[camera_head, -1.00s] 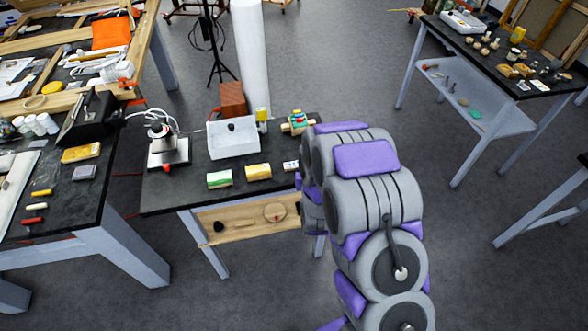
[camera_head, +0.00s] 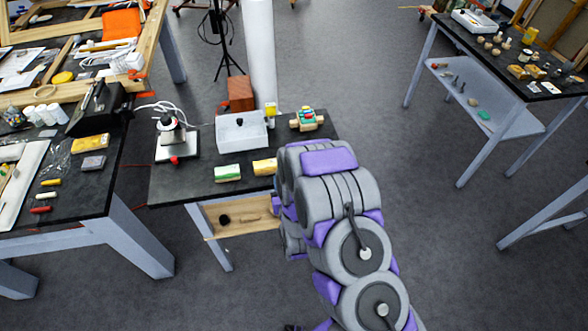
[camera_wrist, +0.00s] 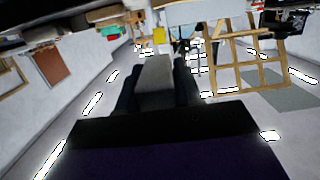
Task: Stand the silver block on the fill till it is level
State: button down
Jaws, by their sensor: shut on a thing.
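My gripper (camera_wrist: 156,96) shows in the wrist view, its dark fingers shut on a plain grey block that looks like the silver block (camera_wrist: 154,74). In the head view, my gripper and the held block are hidden behind my arm. On the small dark-topped table (camera_head: 180,191) lie a green-and-white block (camera_head: 227,173) and a yellow block (camera_head: 264,167), the latter close beside my arm and partly covered. I cannot tell which surface is the fill.
The same table holds a white box (camera_head: 241,133), a red-brown block (camera_head: 241,94), a device with cables (camera_head: 176,140) and a colourful item (camera_head: 306,120). A cluttered bench (camera_head: 80,202) stands left and another table (camera_head: 520,90) far right.

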jog(key=shift+w+d+f+b, duration=0.1)
jog(key=shift+w+f+b, duration=0.15)
jog(key=shift+w+b, duration=0.5)
jog(key=w, duration=0.3)
jog(key=w+d+b, duration=0.1)
jog(key=w, duration=0.2)
jog(key=w+d+b, duration=0.1)
jog(key=w, duration=0.3)
jog(key=shift+w+d+f, duration=0.1)
jog(key=shift+d+f, duration=0.05)
jog(key=shift+f, duration=0.15)
jog(key=shift+f+b, duration=0.7)
jog(key=shift+f, duration=1)
jog(key=shift+f, duration=0.35)
jog(key=c, duration=0.8)
grip_release()
jog(key=shift+o, duration=0.2)
